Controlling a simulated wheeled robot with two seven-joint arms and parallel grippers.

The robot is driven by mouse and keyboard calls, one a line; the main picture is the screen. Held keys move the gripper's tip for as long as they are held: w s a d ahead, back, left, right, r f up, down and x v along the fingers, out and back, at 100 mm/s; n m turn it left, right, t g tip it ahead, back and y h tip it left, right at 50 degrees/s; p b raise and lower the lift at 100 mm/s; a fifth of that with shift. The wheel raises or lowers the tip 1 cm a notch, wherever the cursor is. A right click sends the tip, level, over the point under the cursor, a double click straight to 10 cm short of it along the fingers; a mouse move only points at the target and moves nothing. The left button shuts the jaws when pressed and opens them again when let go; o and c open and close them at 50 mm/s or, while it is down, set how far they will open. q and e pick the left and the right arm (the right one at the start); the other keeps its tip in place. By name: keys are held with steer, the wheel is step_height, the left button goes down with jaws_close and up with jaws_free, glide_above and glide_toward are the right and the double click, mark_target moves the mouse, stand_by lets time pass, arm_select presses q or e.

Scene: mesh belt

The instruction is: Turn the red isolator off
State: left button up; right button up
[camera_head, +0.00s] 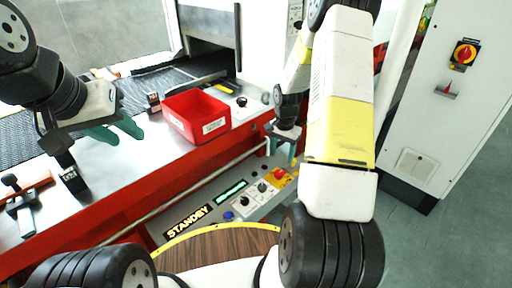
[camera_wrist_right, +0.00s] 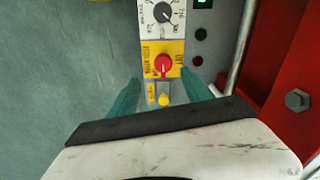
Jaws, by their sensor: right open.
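The red isolator knob (camera_wrist_right: 162,64) sits on a yellow labelled plate on the low control panel. In the head view the red knob (camera_head: 278,174) shows at the panel's right end, just below my right gripper (camera_head: 284,147). In the wrist view my right gripper (camera_wrist_right: 162,88) is open and empty. Its teal fingertips point at the panel on either side of the plate, apart from the knob. The knob's handle looks roughly upright there; its small lettering is hard to read. My left gripper (camera_head: 125,132) hangs over the steel table at the left, its two fingers apart and empty.
A red bin (camera_head: 196,116) stands on the table. A grey cabinet at right carries another red-and-yellow switch (camera_head: 465,53).

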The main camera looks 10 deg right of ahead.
mark_target(279, 172)
steer(key=shift+w+a+f, duration=0.1)
steer(key=shift+w+f, duration=0.1)
steer(key=shift+f, duration=0.35)
steer(key=shift+w+a+f, duration=0.1)
steer(key=shift+w+f, duration=0.1)
steer(key=shift+f, duration=0.3)
step_height(279, 172, down, 7)
steer(key=shift+d+f, duration=0.1)
steer(key=shift+f, duration=0.1)
jaws_close()
